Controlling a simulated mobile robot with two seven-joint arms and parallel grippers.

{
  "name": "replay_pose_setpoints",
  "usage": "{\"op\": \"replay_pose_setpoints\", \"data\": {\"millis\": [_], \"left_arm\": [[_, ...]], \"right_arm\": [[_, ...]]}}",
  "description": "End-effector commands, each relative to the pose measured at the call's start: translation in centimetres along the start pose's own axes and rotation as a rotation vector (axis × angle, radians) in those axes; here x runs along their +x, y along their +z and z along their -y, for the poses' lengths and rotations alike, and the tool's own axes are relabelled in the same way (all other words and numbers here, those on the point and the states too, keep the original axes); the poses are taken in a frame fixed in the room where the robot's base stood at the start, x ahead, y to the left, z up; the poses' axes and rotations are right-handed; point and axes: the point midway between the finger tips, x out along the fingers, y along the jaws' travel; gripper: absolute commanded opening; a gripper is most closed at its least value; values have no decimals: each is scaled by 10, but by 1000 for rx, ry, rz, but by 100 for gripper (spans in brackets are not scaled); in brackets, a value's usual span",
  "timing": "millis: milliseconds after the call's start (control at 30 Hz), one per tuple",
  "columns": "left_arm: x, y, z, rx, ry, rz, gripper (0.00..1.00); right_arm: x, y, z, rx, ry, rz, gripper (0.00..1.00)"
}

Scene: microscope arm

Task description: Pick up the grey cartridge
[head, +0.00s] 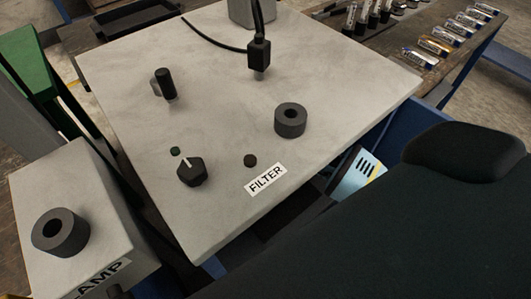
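A dark grey hollow cylinder (290,121) stands upright on the pale grey panel top, up and right of the FILTER label (266,178). A second, similar dark grey hollow cylinder (60,236) sits on the separate grey box marked with a partly cut-off "AMP" label (97,279) at the lower left. I cannot tell from the picture which of the two is the grey cartridge. Neither of my grippers shows in the head view, and nothing is seen touching either cylinder.
The panel (215,75) carries a black knob (192,172), a black upright peg (166,83) and a black cable plug (259,54). A large black padded shape (430,220) covers the lower right. A wooden bench (425,30) with several small cylinders stands behind.

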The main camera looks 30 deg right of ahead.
Motion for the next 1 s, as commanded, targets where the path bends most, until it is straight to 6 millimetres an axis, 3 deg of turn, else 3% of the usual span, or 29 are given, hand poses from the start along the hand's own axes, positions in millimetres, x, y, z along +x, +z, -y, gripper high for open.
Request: {"op": "replay_pose_setpoints", "data": {"millis": [133,1000], "left_arm": [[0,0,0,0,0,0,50],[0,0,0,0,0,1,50]], "right_arm": [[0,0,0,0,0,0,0],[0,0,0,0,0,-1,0]]}}
